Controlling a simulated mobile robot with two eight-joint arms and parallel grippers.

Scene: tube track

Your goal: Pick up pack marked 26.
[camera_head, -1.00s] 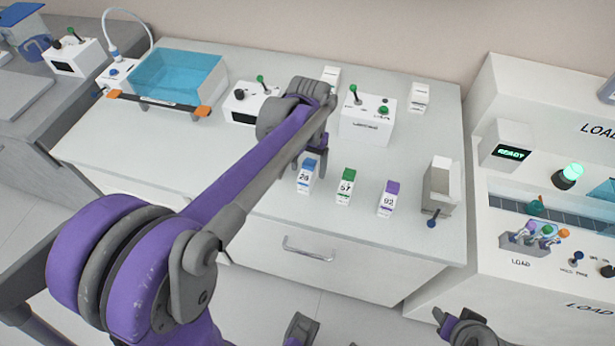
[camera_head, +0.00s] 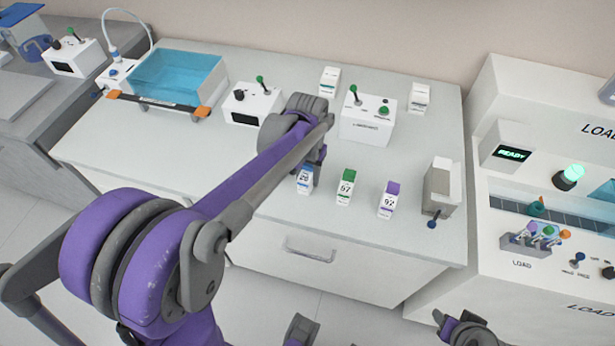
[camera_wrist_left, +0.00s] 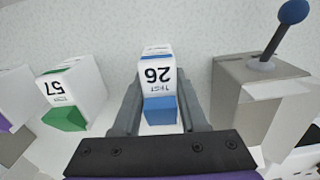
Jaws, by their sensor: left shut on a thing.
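The pack marked 26 (camera_head: 304,184) is a small white box with a blue end, upright on the worktop at the left of a row of three. In the left wrist view the pack (camera_wrist_left: 157,78) sits between the fingers of my left gripper (camera_wrist_left: 160,118), its number upside down. My left gripper (camera_head: 314,168) is shut on it, reaching down from above and behind. In the head view the arm and fingers hide part of its top. I cannot tell any gap under it.
To the right stand pack 57 (camera_head: 345,187), green-topped, and pack 92 (camera_head: 388,200), purple-topped. A grey box with a blue lever (camera_head: 440,187) is farther right. Behind are a lever box (camera_head: 367,122) and a blue tank (camera_head: 178,78). The worktop's front left is clear.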

